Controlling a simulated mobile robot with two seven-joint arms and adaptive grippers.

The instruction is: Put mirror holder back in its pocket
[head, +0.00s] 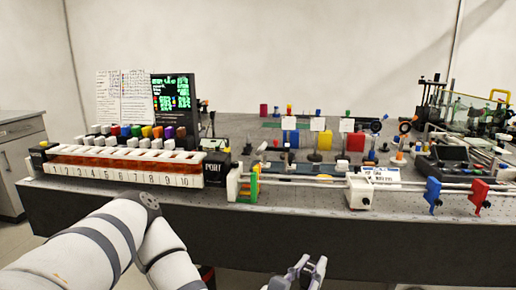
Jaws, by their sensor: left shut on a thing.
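My left gripper (306,268) is low at the bottom edge of the head view, in front of the bench and below its top. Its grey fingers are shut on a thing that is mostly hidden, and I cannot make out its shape. I cannot pick out the mirror holder or its pocket with certainty. Small coloured optic holders (289,138) stand on the back middle of the bench (330,222). My right gripper is not in view.
A numbered white rack (126,180) with coloured caps stands at the left. A rail carries a white block (359,193), a blue holder (433,191) and a red holder (478,193). The bench's front edge lies between my gripper and these.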

